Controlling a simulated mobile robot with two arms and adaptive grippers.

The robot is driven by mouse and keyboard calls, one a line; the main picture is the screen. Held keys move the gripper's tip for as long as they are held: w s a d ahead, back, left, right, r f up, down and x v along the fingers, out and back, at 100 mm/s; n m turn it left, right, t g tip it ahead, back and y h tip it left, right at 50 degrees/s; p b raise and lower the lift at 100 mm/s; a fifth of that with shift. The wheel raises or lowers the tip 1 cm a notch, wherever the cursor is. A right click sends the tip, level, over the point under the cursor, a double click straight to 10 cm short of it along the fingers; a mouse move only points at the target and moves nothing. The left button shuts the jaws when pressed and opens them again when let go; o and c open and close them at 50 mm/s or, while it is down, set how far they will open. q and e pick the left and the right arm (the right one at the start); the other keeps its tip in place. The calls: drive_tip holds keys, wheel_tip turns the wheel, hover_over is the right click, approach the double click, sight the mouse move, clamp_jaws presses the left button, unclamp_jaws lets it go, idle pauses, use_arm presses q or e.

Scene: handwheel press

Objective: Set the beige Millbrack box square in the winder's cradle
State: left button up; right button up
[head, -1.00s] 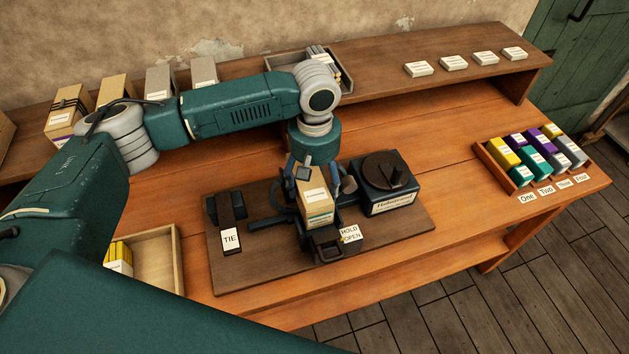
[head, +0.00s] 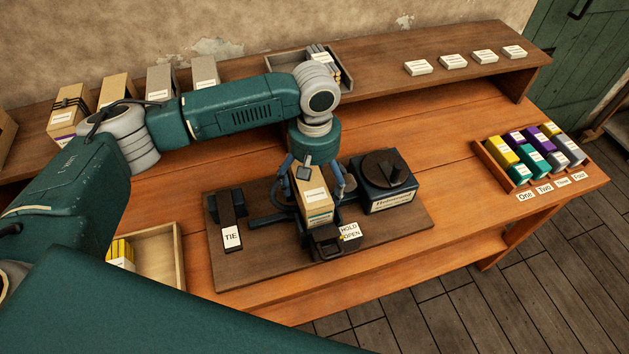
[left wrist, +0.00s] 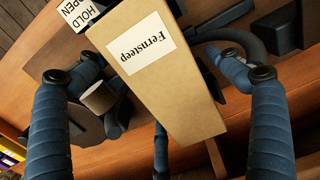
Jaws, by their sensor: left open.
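A beige box (head: 314,197) stands at the winder's cradle (head: 326,240), on the dark base board. In the left wrist view its label reads "Fernsteep" upside down on the beige box (left wrist: 150,60), not Millbrack. My left gripper (head: 314,178) is directly above it, fingers open and spread around its upper end. In the left wrist view the fingers of my left gripper (left wrist: 160,85) show gaps to the box. The box hides most of the cradle, so I cannot tell whether it sits square. My right gripper is out of view.
The winder's dial housing (head: 385,182) stands close right of the box; the TIE lever (head: 230,215) is left. A string-tied box (head: 72,108) and other boxes line the back shelf. A spool rack (head: 530,160) is right. The table between is clear.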

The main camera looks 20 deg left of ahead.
use_arm(q)
wheel_tip(320, 180, up, 12)
idle(0.6)
drive_tip(key=shift+r+p, duration=0.5)
drive_tip(key=shift+p, duration=0.7)
